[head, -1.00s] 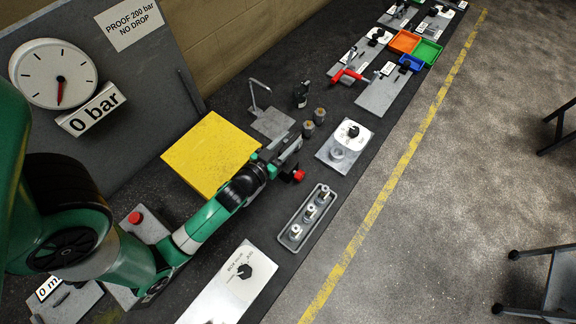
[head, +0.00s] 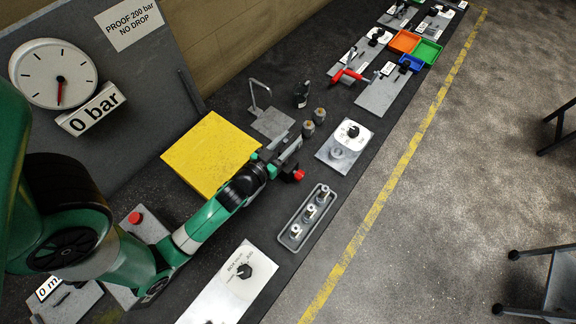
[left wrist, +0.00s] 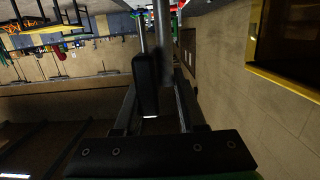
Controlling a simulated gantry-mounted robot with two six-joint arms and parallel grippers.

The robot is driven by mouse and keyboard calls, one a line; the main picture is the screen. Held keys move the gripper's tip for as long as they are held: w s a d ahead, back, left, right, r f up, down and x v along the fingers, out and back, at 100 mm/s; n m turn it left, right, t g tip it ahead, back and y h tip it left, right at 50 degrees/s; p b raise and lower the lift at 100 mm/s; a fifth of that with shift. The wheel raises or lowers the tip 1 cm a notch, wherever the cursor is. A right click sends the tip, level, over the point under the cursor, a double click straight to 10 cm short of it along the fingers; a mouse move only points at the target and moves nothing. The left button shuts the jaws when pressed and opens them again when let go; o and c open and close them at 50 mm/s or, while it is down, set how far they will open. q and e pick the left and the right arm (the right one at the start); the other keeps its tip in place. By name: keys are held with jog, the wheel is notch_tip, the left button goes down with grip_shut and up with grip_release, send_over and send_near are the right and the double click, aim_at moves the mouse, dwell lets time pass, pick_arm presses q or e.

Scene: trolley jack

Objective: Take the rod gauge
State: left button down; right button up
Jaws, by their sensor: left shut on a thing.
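My left gripper (head: 287,150) is above the dark bench, beside the right corner of the yellow plate. In the left wrist view its fingers (left wrist: 158,95) are closed on a dark handle with a thin pale metal rod running out from it, which I take to be the rod gauge (left wrist: 145,85). The gauge is hard to make out in the head view, where the fingers cover it. A red round part (head: 298,175) shows at the gripper's side; I cannot tell what it belongs to. My right gripper is not in view.
The yellow plate (head: 211,155) lies left of the gripper. A grey tray (head: 294,236) with several fittings and a white dial plate (head: 335,157) lie to the right. Two small cylinders (head: 319,114) and a wire stand (head: 271,121) are beyond. A gauge panel (head: 150,75) rises at left.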

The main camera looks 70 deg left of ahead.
pick_arm(q)
jog(key=shift+r, duration=0.2)
dwell(0.3)
